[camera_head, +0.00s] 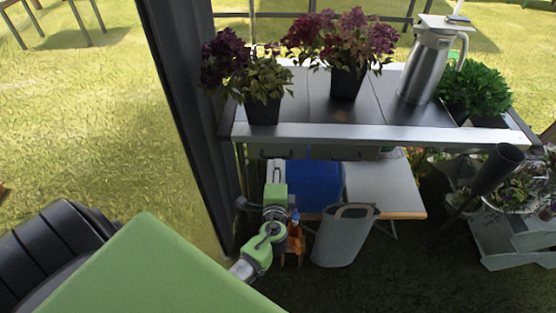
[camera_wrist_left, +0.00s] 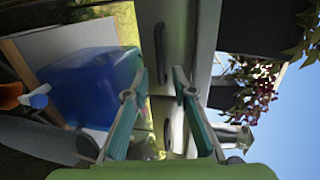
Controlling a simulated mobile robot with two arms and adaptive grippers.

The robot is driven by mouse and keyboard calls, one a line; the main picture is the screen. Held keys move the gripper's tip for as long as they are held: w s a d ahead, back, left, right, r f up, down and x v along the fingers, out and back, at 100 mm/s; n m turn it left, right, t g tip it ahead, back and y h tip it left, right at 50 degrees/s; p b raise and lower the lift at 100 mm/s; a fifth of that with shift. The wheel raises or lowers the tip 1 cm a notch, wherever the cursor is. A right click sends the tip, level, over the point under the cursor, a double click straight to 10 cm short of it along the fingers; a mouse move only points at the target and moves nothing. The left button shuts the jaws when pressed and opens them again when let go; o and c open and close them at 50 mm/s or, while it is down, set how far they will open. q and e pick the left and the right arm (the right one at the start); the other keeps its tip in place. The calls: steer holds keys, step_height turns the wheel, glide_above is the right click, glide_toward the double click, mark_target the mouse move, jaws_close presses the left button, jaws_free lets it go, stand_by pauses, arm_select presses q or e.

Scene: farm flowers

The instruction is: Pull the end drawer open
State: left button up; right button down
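The end drawer (camera_head: 262,153) is at the left under the tabletop, and its front looks shut. Its dark bar handle (camera_wrist_left: 160,48) shows in the left wrist view, beyond and between my fingertips. My left gripper (camera_head: 275,165) is just below and in front of this drawer in the head view. In the wrist view the left gripper (camera_wrist_left: 160,76) has its two fingers spread, with nothing between them. Contact with the handle cannot be seen. My right gripper is not in view.
A second handle (camera_wrist_left: 167,134) is on the neighbouring drawer. Potted flowers (camera_head: 264,108) and a steel jug (camera_head: 425,68) stand on the table (camera_head: 400,132). Below are a blue box (camera_head: 318,180) and a grey bag (camera_head: 343,240). A dark post (camera_head: 185,90) stands at the left.

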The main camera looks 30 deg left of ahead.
arm_select(q)
steer(key=x, duration=0.5)
steer(key=shift+w+a, duration=0.2)
steer(key=shift+w, duration=0.1)
jaws_close()
